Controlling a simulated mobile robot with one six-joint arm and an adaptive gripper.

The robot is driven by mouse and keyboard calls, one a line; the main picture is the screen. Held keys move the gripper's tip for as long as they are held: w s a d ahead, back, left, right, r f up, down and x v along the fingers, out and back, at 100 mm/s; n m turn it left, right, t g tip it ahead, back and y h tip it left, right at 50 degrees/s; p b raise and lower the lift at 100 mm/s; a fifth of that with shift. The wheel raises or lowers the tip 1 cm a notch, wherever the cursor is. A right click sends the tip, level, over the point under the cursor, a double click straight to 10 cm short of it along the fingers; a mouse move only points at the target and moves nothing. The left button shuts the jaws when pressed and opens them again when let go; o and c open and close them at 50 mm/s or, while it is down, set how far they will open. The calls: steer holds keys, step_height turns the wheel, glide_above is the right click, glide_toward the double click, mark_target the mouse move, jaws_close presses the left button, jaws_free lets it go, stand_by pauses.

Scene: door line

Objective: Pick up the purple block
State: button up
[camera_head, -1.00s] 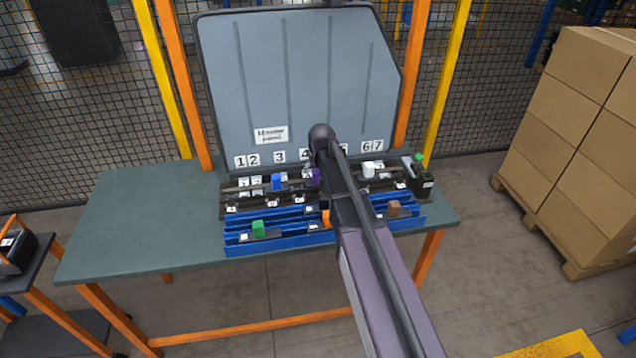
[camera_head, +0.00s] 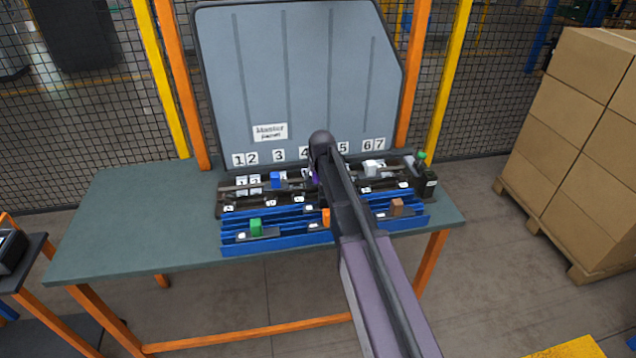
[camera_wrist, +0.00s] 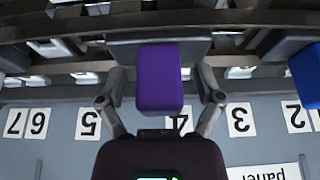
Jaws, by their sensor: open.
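The purple block (camera_wrist: 159,78) stands in the middle of the wrist view, between the two spread fingers of my gripper (camera_wrist: 161,88). The fingers are open, one on each side, with a visible gap to the block. Its base meets a grey holder (camera_wrist: 125,50) on the dark rail. In the head view only a sliver of the purple block (camera_head: 315,176) shows beside my arm, which hides the rest of it and my fingertips.
A blue block (camera_head: 275,180) stands left of the purple one, a white block (camera_head: 373,166) to the right. Blue trays (camera_head: 280,243) in front hold green (camera_head: 256,226), orange (camera_head: 326,217) and brown (camera_head: 397,207) blocks. A numbered grey panel (camera_head: 290,80) rises behind. The table's left side is clear.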

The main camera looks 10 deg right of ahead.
stand_by(0.4)
jaws_close()
steer(key=shift+r, duration=0.15)
step_height(320, 180, up, 10)
steer(key=p, duration=1)
